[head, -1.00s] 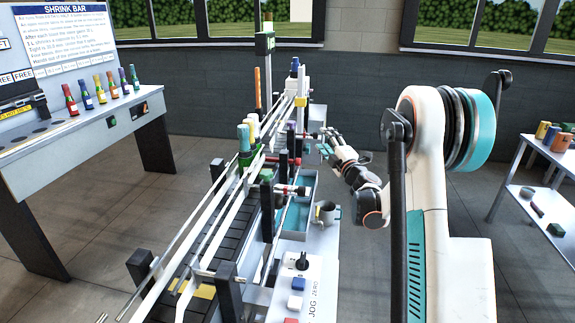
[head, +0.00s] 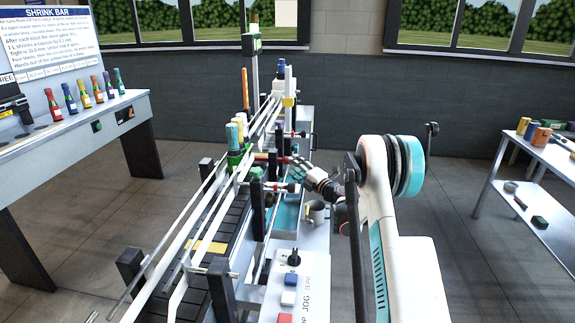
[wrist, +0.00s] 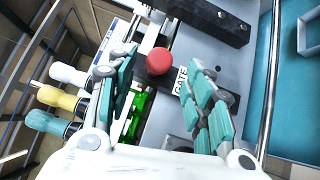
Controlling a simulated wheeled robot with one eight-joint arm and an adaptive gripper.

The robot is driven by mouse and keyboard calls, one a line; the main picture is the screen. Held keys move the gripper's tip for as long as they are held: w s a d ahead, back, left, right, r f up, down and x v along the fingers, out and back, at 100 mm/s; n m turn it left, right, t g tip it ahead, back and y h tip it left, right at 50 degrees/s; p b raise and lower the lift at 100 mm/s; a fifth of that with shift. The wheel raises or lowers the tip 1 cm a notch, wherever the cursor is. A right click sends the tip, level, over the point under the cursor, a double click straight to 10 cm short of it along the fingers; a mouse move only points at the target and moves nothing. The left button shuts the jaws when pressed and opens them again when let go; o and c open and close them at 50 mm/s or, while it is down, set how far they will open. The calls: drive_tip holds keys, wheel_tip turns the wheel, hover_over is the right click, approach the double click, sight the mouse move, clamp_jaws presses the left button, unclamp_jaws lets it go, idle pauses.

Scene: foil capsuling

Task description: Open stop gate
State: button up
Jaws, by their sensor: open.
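The stop gate's red round knob (wrist: 160,61) shows in the wrist view beside a white label reading GATE (wrist: 180,80). My gripper (wrist: 162,80) is open, with one teal-padded finger on each side of the knob's line of approach. The knob lies between and slightly beyond the fingertips; I see no contact. In the head view my gripper (head: 297,167) hovers at the right side of the bottling line, and the knob cannot be made out clearly there. Green bottles (wrist: 135,115) stand partly hidden behind the left finger.
White, yellow and teal capped tops (wrist: 60,100) show at left in the wrist view. The conveyor has long white guide rails (head: 190,235) and dark posts (head: 222,288). A control panel (head: 290,275) is nearer.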

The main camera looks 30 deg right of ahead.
sight(268, 159)
drive_tip(key=b+x, duration=0.1)
drive_tip(key=x, duration=0.4)
drive_tip(key=shift+w+r, duration=0.1)
drive_tip(key=shift+w, duration=0.3)
